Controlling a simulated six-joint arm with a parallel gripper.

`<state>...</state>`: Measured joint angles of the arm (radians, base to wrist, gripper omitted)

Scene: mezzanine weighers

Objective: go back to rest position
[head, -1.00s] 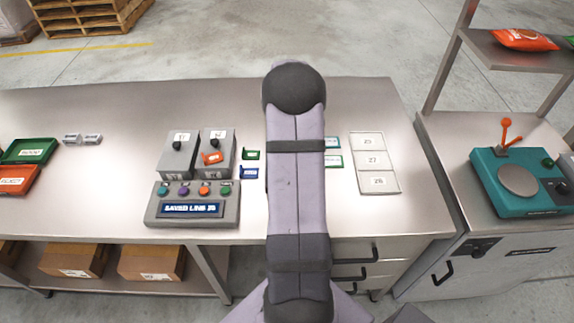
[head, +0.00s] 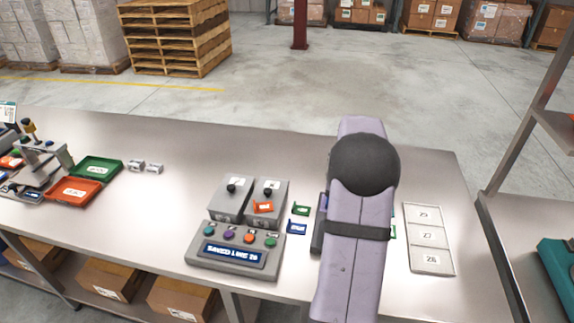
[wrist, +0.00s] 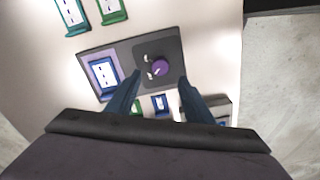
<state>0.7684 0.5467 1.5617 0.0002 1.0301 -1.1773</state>
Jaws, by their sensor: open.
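My gripper (wrist: 159,77) shows in the wrist view with its two dark fingers apart and nothing between the tips. Beyond the fingers is a dark plate with a purple knob (wrist: 161,67). Beside it on a lilac base is a blue-framed card (wrist: 104,76). I cannot tell the height of the fingers above them. In the head view my arm stands over the right part of the bench and hides the gripper and most of this device.
The steel bench (head: 130,220) holds a grey control box (head: 235,250) reading a saved line, small green (head: 300,210) and blue (head: 296,227) holders, a numbered tray (head: 428,240), and green (head: 97,168) and red (head: 75,190) trays. A shelf post (head: 525,120) stands at right.

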